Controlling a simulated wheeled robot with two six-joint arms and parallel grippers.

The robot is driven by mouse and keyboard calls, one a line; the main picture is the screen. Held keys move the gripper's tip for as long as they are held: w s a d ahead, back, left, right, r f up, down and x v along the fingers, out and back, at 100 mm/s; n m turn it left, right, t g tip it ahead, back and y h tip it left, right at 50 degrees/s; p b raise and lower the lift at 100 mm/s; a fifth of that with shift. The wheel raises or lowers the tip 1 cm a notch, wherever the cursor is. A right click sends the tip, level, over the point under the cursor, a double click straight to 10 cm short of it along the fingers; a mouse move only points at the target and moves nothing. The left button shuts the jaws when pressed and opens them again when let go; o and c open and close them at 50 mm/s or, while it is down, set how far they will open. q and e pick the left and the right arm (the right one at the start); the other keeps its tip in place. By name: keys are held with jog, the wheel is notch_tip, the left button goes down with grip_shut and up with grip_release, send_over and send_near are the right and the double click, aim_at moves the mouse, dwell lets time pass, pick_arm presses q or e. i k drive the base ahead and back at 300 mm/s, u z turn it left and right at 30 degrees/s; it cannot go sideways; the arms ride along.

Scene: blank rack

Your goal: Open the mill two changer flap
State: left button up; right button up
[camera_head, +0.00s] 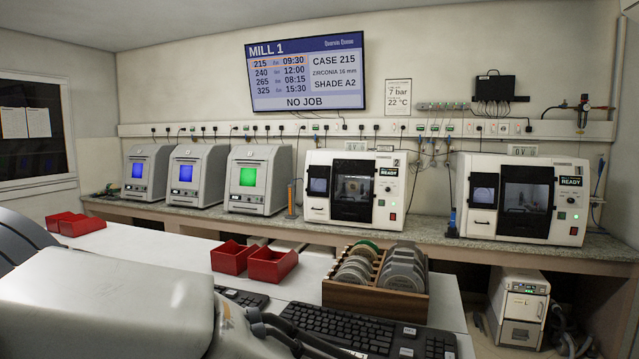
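Mill two is the white machine (320,222) on the back bench, with a "2" plate at its upper right. A small dark-framed panel (318,185) is on its left front, with a pale panel (316,207) below. A larger dark-framed window (353,188) is beside them, with a "READY" label at its right. I cannot tell which panel is the changer flap; none visibly stands open. A large pale link of my own arm fills the lower left, far in front of the mill. I cannot make out either gripper.
A second white mill (574,232) stands to the right; three grey furnaces (255,198) stand left. The near table carries a wooden rack (375,301) of discs, red trays (268,266) and keyboards (345,330). A small white cabinet (519,306) stands on the floor at right.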

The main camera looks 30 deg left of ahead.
aim_at(314, 172)
jog(key=z, duration=0.35)
jog(key=k, duration=0.45)
jog(key=z, duration=0.65)
jog(key=i, duration=3.25)
jog(key=u, duration=1.35)
jog(key=i, duration=2)
jog(key=u, duration=1.55)
jog(key=i, duration=2.4)
jog(key=u, duration=0.25)
